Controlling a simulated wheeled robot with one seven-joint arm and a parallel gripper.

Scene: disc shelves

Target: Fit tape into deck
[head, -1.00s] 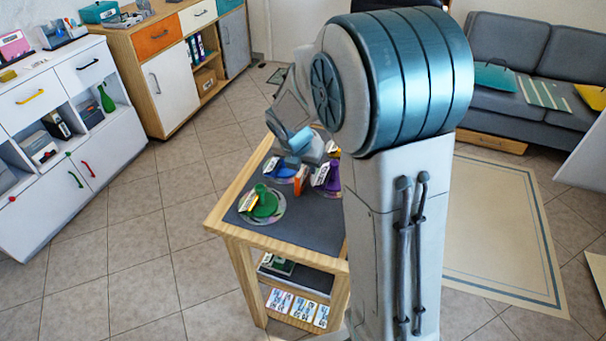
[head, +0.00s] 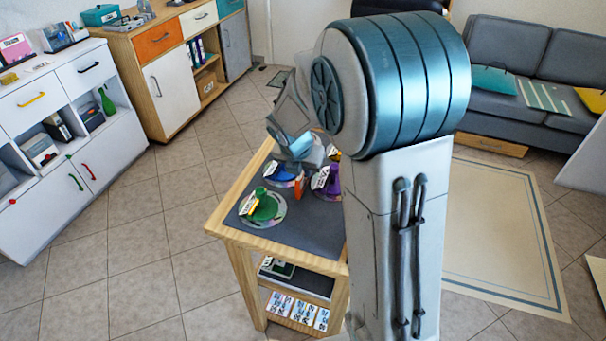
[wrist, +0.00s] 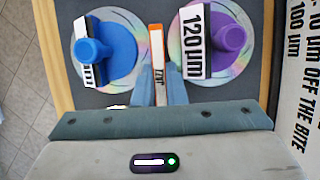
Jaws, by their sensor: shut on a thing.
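My gripper (wrist: 159,88) is shut on a thin upright piece with an orange edge and a white labelled face, which looks like the tape (wrist: 157,52). In the head view the orange of the tape (head: 299,188) shows below my gripper (head: 300,168), over the table's dark top, between the blue and purple knobs. I cannot tell whether it touches the table. No deck can be made out with certainty.
The wooden table (head: 228,232) bears discs with a blue knob (wrist: 92,50), a purple knob (wrist: 230,38) and a green knob (head: 265,208), each with a label. A white cabinet (head: 50,210) and a wooden sideboard (head: 165,90) stand left, with tiled floor between.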

